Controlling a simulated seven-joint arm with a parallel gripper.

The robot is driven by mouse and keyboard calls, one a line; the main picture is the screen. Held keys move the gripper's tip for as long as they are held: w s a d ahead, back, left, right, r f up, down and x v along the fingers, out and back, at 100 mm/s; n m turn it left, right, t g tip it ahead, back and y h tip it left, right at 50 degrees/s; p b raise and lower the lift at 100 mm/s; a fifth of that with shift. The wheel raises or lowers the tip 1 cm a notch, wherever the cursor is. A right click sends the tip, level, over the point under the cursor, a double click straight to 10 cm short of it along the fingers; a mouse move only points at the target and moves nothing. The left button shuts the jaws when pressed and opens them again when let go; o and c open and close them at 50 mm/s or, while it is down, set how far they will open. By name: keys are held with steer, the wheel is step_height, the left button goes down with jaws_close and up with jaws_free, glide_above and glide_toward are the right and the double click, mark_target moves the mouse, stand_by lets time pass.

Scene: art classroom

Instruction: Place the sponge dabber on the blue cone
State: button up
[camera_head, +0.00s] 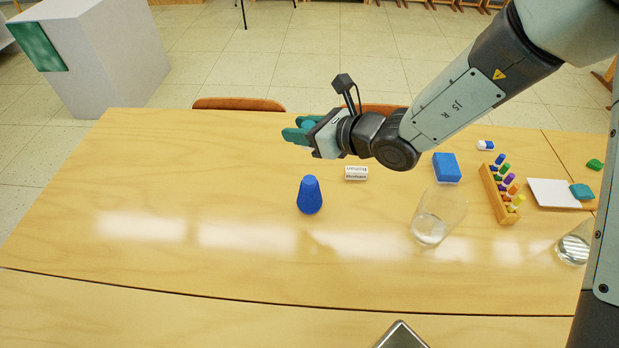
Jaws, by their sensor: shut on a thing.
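The blue cone (309,196) stands upright on the wooden table, left of the glass, with a narrow flat top. My gripper (299,131) has teal fingers and is above the far part of the table, higher in the picture than the cone and apart from it. It is shut on a small teal-blue rounded thing (308,124), seemingly the sponge dabber. The fingers hide most of it, and its shape is hard to make out against their similar colour.
Right of the cone are a small printed white block (356,173), a blue block (446,167), a clear glass (430,225) and a wooden rack (497,200) with several coloured pegs. A white pad (552,194) lies farther right. The table left of the cone is clear.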

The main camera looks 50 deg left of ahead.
step_height(320, 180, down, 11)
stand_by(0.5)
steer(key=shift+f, duration=0.15)
steer(key=o, duration=1)
